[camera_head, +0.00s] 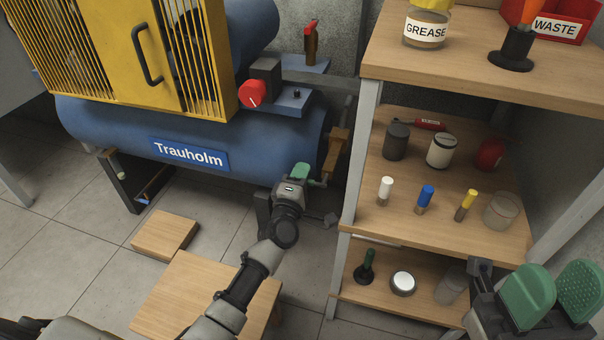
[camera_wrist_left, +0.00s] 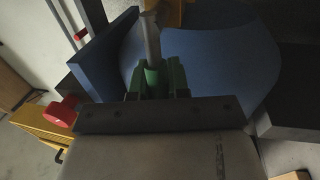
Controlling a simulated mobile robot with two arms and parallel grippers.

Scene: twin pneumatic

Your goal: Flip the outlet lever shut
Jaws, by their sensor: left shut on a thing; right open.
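My left gripper (camera_head: 302,173) reaches to the right end of the blue tank, just below the brass-coloured fitting (camera_head: 336,150). In the left wrist view its green fingers (camera_wrist_left: 160,80) are shut on a slim part in line with a grey rod (camera_wrist_left: 151,42). The fingers hide most of this part, and I cannot tell for sure that it is the outlet lever. My right gripper (camera_head: 548,300) is open and empty by the shelf's lower right.
The blue compressor tank (camera_head: 100,132) has a yellow guard (camera_head: 85,65) and a red knob (camera_head: 252,94). The wooden shelf unit (camera_head: 465,75) with jars and several small items stands close on the right. A wooden stool (camera_head: 190,290) and block (camera_head: 165,228) are on the floor.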

